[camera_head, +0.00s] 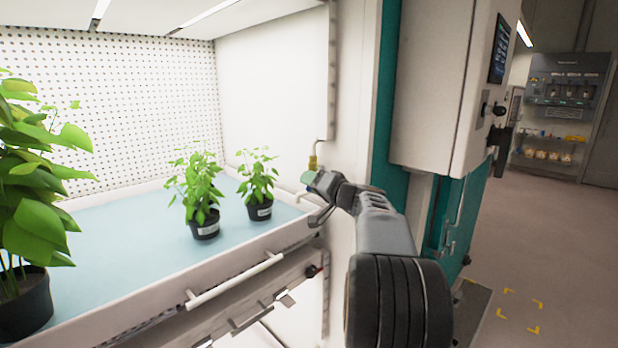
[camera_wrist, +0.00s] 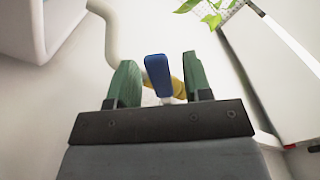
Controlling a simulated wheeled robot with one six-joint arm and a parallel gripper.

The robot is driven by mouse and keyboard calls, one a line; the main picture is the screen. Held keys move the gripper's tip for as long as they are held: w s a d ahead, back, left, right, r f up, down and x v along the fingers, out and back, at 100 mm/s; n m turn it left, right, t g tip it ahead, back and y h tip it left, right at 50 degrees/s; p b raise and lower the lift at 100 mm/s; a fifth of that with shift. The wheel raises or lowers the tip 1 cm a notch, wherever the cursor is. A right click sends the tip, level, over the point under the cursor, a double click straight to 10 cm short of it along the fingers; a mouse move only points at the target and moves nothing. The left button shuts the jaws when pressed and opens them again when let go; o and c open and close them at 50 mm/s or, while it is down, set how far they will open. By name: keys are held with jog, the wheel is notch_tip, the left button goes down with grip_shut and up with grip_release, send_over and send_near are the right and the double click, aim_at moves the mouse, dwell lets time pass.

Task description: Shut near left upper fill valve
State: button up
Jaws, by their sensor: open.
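The fill valve has a brass body (camera_head: 313,162) on a pipe at the chamber's right wall. In the wrist view its blue lever handle (camera_wrist: 158,76) stands between my two green fingers, with the yellow brass body (camera_wrist: 177,88) partly hidden behind. My gripper (camera_head: 308,180) is at the valve, just below the brass body. My gripper (camera_wrist: 160,82) is open, with a visible gap between the handle and each finger. In the head view the handle is hidden by my gripper.
A white-edged tray (camera_head: 170,291) with a blue mat holds potted plants to the left. Below it are a rail and a red-and-black fitting (camera_head: 312,271). A white control box (camera_head: 433,90) stands right of my arm. A pale pipe (camera_wrist: 112,30) curves beside the valve. Open floor lies right.

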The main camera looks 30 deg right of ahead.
jog(key=shift+w+a, duration=0.15)
jog(key=shift+w, duration=0.65)
jog(key=shift+c, duration=0.4)
grip_shut()
